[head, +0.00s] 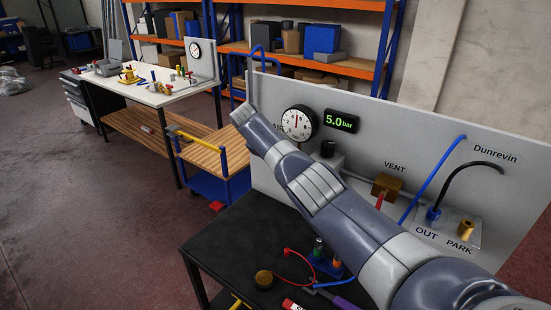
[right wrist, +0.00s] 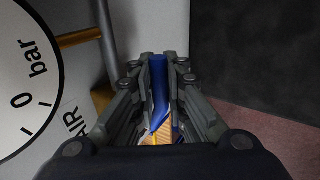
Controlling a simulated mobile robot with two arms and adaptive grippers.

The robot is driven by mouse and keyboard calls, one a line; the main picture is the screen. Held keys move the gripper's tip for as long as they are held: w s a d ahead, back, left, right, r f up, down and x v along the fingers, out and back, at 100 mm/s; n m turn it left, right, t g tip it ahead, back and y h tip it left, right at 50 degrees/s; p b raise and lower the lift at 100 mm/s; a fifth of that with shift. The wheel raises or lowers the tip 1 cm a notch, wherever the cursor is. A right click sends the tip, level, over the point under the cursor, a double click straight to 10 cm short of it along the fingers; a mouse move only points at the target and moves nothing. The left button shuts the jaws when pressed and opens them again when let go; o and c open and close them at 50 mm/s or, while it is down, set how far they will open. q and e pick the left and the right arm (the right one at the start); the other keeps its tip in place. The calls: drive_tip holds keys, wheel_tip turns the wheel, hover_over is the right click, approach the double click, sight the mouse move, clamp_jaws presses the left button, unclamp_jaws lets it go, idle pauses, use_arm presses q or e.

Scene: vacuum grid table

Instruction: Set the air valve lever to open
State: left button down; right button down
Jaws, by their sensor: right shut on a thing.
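My right gripper (right wrist: 152,105) is shut on the blue air valve lever (right wrist: 158,78) in the right wrist view. The lever runs up and down in that picture between the fingers. A brass fitting (right wrist: 102,97) shows beside the fingers on the left, next to the lettering AIR. In the head view my right arm reaches across the grey panel (head: 365,125) to its left end. There the arm hides the lever and valve, so I cannot tell the lever's setting. The pressure gauge (head: 298,123) is just right of my wrist. My left gripper is not in view.
The digital display (head: 341,121) reads 5.0 bar. A brass VENT valve (head: 386,187) with a red lever and an OUT/PARK block (head: 447,228) are on the right. The black bench (head: 232,245) holds a red hose. A blue cart (head: 215,185) stands close behind.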

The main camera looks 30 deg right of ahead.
drive_tip(key=shift+s+f, duration=0.1)
drive_tip(key=c, duration=1.6)
unclamp_jaws()
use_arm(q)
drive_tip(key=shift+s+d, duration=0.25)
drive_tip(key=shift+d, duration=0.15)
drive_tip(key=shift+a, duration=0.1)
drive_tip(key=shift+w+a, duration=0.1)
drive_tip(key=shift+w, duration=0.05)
use_arm(e)
drive_tip(key=v, duration=0.8)
